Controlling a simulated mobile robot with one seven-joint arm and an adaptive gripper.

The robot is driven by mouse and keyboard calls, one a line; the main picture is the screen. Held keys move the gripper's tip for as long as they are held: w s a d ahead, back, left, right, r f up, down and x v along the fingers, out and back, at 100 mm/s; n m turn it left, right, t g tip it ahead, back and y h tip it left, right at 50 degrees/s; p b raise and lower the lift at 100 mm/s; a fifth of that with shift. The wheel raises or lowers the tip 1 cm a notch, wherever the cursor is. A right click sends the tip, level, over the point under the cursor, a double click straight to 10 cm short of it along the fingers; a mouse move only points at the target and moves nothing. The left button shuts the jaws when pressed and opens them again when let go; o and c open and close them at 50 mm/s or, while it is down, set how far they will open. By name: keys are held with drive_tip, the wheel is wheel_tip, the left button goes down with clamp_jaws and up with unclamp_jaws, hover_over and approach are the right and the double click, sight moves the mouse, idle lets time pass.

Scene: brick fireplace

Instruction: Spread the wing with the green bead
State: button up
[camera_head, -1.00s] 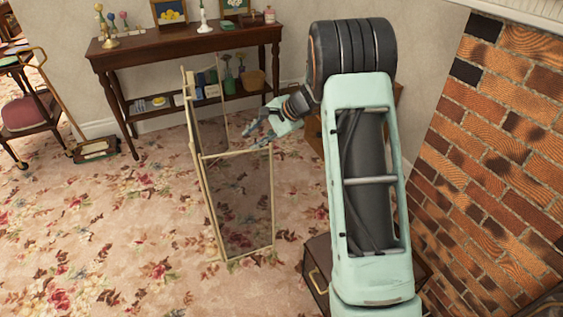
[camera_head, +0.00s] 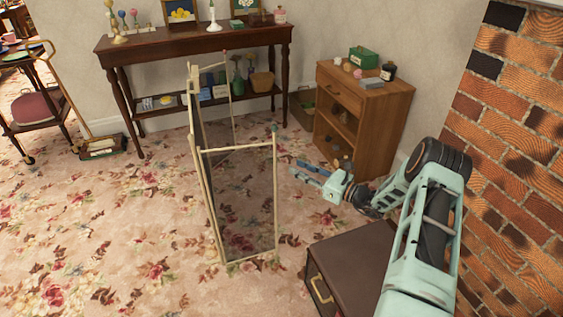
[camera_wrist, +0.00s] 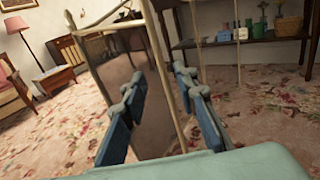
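A folding screen with a thin cream frame (camera_head: 238,149) and dark mesh panels stands upright on the carpet, its wings folded at angles. A small green bead (camera_head: 274,127) tops the outer post of the near right wing (camera_head: 245,200). The far wing's post (camera_head: 227,75) rises behind it. My gripper (camera_head: 298,168) is to the right of the near wing, below bead height, apart from it, with blue fingers spread and empty. In the wrist view the open fingers (camera_wrist: 158,108) point toward a mesh panel (camera_wrist: 150,95); the bead colours there are unclear.
A dark brown chest (camera_head: 345,262) stands below my arm, and a wooden cabinet (camera_head: 365,105) is behind the gripper. A console table (camera_head: 200,42) lines the back wall. A brick fireplace (camera_head: 510,140) is at the right. Carpet (camera_head: 110,235) left of the screen is clear.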

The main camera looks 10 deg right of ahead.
drive_tip(key=b+x, duration=0.1)
drive_tip(key=x, duration=0.7)
drive_tip(key=shift+b, duration=0.35)
drive_tip(key=shift+w+a, duration=0.1)
drive_tip(key=shift+w, duration=0.05)
clamp_jaws()
drive_tip(key=shift+f, duration=0.1)
